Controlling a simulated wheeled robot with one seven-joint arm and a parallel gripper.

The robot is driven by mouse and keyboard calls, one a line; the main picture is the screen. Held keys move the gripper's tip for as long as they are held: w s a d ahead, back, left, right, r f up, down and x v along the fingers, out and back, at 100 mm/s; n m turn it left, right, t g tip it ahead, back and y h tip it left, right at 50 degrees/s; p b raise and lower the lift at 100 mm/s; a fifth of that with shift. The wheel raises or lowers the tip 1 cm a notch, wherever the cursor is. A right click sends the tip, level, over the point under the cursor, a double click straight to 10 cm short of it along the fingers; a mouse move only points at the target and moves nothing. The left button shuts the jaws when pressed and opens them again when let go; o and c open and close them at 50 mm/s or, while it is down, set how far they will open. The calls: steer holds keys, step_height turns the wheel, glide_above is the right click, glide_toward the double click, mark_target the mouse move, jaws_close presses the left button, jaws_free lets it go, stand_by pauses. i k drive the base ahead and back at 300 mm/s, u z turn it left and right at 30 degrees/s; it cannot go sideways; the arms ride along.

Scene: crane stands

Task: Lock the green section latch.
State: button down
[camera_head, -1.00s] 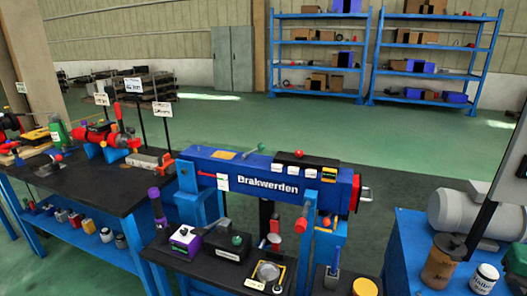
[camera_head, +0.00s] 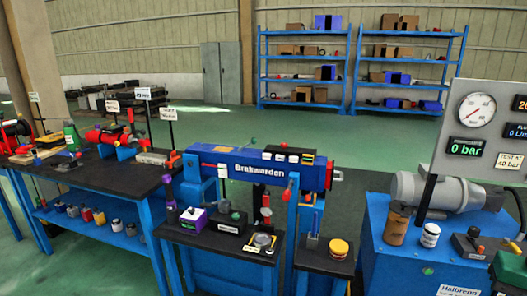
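My gripper is not in view. No green section latch can be told for sure. A long blue beam lettered Brakwerden (camera_head: 223,168) lies across stands in the middle, with a black box (camera_head: 280,158) with white labels on top. A small green-tipped part (camera_head: 253,142) shows above the beam. A red lever (camera_head: 287,194) hangs at its front right. A black block (camera_head: 231,225) with a green knob (camera_head: 235,216) sits on the low bench below the beam. Its details are too small to tell whether any latch is locked.
A dark-topped bench (camera_head: 100,190) with tools stands at the left. At the right, a blue cabinet (camera_head: 385,262) carries a grey motor (camera_head: 430,190) and a gauge panel (camera_head: 490,125) reading 0 bar. Shelves (camera_head: 310,65) stand at the back. Green floor is open behind the benches.

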mark_target(254, 141)
steer(key=k, duration=0.45)
steer(key=u, duration=0.35)
steer(key=i, duration=0.75)
steer(key=u, duration=0.45)
steer(key=i, duration=1.6)
steer(key=z, duration=0.55)
